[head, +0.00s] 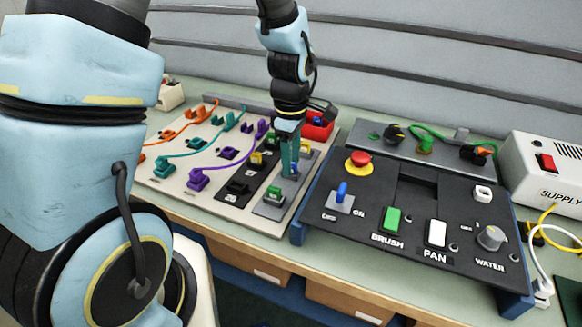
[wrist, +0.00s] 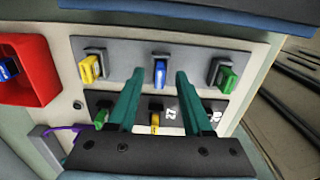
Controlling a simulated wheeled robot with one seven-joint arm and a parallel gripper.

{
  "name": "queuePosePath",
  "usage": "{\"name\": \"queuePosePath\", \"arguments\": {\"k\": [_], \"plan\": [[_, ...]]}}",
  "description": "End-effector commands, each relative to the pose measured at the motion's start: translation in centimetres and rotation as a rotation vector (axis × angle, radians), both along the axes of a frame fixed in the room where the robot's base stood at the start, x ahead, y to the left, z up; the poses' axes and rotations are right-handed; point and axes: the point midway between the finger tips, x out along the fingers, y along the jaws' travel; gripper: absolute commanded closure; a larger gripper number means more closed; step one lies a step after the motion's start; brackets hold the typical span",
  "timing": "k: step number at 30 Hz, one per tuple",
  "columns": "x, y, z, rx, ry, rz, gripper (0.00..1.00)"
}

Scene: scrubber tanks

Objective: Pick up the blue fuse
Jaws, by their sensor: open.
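A blue fuse (wrist: 160,73) stands in the middle holder of a grey strip (wrist: 120,54), between a yellow fuse (wrist: 90,68) and a green fuse (wrist: 228,80). Another blue fuse (wrist: 8,68) lies in the red bin (wrist: 38,60) at the left of the wrist view. My gripper (wrist: 160,76) is open and empty. Its two teal fingers appear on either side of the blue fuse in the strip; I cannot tell how far above it they are. In the head view my gripper (head: 290,160) is over the grey strip (head: 273,210) and partly hides the blue fuse.
A black strip with green and yellow fuses (wrist: 155,122) runs beside the grey one. The control panel (head: 400,210) with switches stands close on the right. Purple, teal and orange cables (head: 228,158) lie on the board to the left. The red bin (head: 318,127) is behind.

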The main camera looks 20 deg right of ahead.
Motion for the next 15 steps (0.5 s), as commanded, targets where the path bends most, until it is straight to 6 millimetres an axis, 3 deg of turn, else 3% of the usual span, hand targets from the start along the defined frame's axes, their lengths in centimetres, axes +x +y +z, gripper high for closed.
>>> {"name": "queuePosePath", "arguments": {"k": [2, 15], "plan": [[0.01, 0.01, 0.0, 0.0, 0.0, 0.0, 0.5], [0.02, 0.01, 0.03, 0.0, 0.0, 0.0, 0.99]]}}
